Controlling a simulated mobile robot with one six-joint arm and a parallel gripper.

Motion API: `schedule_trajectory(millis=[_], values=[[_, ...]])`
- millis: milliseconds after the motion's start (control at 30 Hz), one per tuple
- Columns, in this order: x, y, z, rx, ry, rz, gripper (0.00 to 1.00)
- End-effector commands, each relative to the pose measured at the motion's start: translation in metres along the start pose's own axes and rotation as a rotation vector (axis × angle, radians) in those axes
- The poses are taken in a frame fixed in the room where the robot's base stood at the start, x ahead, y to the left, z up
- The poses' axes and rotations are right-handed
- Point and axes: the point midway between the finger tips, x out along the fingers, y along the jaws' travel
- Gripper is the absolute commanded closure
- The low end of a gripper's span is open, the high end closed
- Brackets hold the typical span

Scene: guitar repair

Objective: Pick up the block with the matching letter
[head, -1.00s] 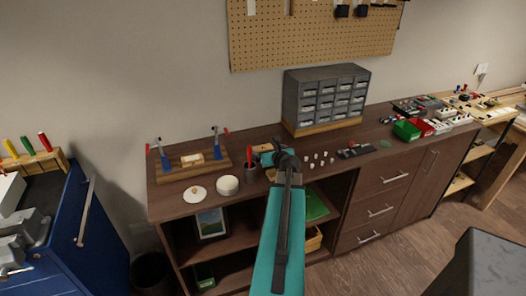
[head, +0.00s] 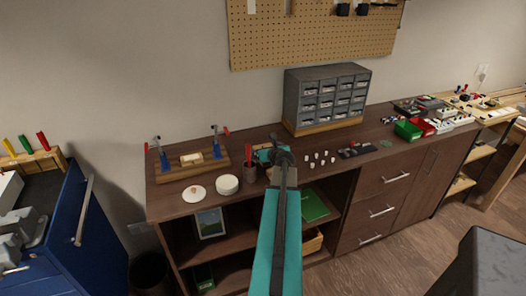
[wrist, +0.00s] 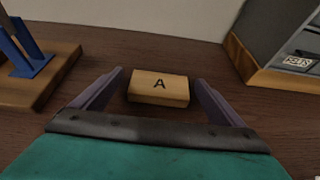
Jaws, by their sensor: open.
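In the wrist view, a light wooden block (wrist: 172,97) with a black letter A lies on the dark brown countertop. My gripper (wrist: 160,80) is open. Its two fingers stand on the left and right of the block, with a gap on each side. In the head view, my arm reaches over the counter and largely hides the block. A wooden board (head: 172,176) with blue clamps stands at the counter's left, with a pale block (head: 191,159) on it; any letter there is too small to read.
A grey drawer cabinet (head: 328,95) stands on the counter behind my gripper. Several small white pieces (head: 320,159) lie to the right.

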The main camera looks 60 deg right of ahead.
Motion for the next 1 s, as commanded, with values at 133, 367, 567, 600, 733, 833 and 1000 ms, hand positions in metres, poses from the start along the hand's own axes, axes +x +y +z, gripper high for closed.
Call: schedule_trajectory(millis=[133, 367, 567, 600, 733, 833, 1000], values=[[0.0002, 0.0, 0.0001, 0.0, 0.0, 0.0, 0.08], [0.0, -0.0001, 0.0001, 0.0, 0.0, 0.0, 0.08], [0.0, -0.0002, 0.0, 0.0, 0.0, -0.001, 0.13], [0.0, -0.0003, 0.0, 0.0, 0.0, -0.001, 0.2], [0.0, -0.0004, 0.0, 0.0, 0.0, -0.001, 0.42], [-0.0001, -0.0004, 0.0001, 0.0, 0.0, -0.001, 0.52], [-0.0001, -0.0005, 0.0001, 0.0, 0.0, -0.001, 0.52]])
